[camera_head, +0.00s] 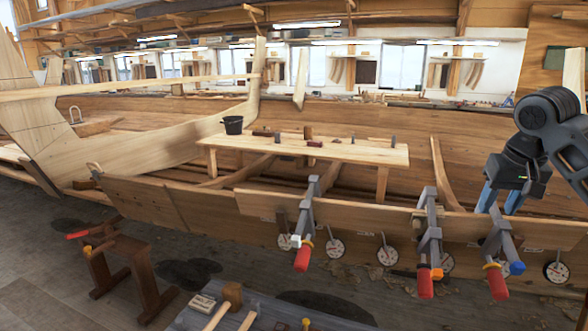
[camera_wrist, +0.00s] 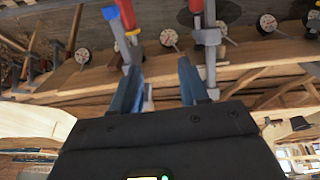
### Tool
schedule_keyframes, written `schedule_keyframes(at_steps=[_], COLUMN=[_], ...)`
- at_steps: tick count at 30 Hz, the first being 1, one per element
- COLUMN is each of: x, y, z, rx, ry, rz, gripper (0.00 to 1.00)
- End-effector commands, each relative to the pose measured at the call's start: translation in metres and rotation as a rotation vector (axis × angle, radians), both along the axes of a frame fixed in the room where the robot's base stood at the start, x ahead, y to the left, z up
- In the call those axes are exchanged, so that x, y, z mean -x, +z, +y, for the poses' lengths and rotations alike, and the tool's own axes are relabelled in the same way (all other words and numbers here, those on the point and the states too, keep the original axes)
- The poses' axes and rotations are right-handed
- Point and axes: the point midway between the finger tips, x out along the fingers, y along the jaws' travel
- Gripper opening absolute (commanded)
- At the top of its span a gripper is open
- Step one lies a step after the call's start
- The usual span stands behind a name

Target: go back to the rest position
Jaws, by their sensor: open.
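My gripper (camera_head: 501,204) is at the right in the head view, with its two blue fingers pointing down near the hull's upper edge, above the rightmost clamp (camera_head: 501,237). The fingers are apart. In the wrist view my gripper (camera_wrist: 160,76) shows nothing held between its fingers. A clamp with a red handle (camera_wrist: 126,15) shows beyond the left finger, and another grey and red clamp (camera_wrist: 210,42) beyond the right finger. Whether either finger touches a clamp I cannot tell.
Further clamps, one in the middle (camera_head: 431,235) and one to the left (camera_head: 306,222), grip the plank edge (camera_head: 370,218). Several dial gauges (camera_head: 335,248) line the hull. A sawhorse (camera_head: 125,250) stands front left.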

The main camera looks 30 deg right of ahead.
Motion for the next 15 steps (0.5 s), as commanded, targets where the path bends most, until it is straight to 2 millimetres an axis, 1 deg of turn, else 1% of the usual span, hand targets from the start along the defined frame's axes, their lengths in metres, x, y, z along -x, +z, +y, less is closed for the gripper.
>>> schedule_keyframes(at_steps=[1, 8, 11, 15], x=[-0.006, -0.029, -0.044, -0.066], y=[-0.004, -0.016, -0.023, -0.035], z=[0.006, 0.029, 0.045, 0.073], rx=[-0.007, -0.035, -0.054, -0.085], ry=[0.012, 0.061, 0.09, 0.134], rz=[-0.012, -0.088, -0.135, -0.216], gripper=[0.44, 0.44, 0.44, 0.44])
